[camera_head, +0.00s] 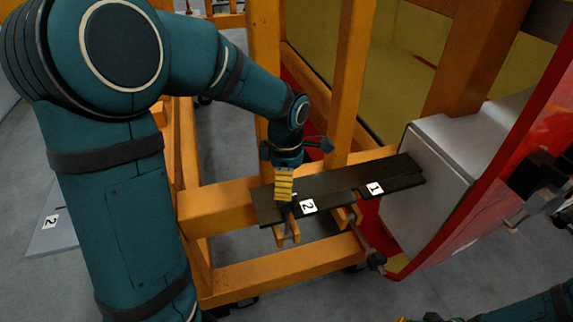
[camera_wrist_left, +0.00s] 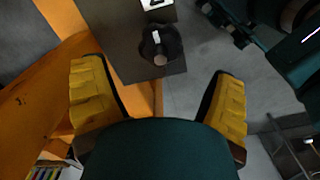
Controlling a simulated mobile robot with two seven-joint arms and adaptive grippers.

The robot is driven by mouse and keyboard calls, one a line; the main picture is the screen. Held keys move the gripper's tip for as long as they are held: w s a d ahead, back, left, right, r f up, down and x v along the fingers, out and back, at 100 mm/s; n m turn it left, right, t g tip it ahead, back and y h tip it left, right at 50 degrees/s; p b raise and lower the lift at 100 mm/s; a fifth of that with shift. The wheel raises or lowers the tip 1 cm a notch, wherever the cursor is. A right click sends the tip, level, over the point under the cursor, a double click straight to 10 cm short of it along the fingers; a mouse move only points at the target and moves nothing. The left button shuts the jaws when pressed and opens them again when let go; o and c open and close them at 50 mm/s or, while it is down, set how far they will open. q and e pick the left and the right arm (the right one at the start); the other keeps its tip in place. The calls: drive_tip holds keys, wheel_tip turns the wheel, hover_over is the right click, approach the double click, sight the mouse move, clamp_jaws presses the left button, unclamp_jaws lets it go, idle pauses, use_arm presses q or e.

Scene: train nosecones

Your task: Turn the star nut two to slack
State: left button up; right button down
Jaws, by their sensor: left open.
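My left gripper (camera_head: 284,190) is over the front edge of a dark plate, by the label 2 (camera_head: 308,206). In the left wrist view its two yellow-padded fingers (camera_wrist_left: 160,95) are wide apart with nothing between the pads. A dark round star nut (camera_wrist_left: 160,45) with a white mark shows just beyond the fingertips, near the plate's corner; I take it as star nut two. In the head view the gripper mostly hides it. My right gripper (camera_head: 430,318) is cut off at the bottom edge, and its jaws cannot be made out.
The dark plate labelled 1 (camera_head: 405,180) lies to the right. Another dark star nut (camera_head: 375,260) sits on a rod below it. Orange frame beams (camera_head: 290,282) surround the plates. A grey box (camera_head: 430,175) and red panel (camera_head: 510,170) stand right.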

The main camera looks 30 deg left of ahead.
use_arm(q)
wheel_tip(320, 180, up, 5)
drive_tip(key=shift+r, duration=0.15)
use_arm(e)
drive_tip(key=shift+s, duration=0.1)
idle(0.6)
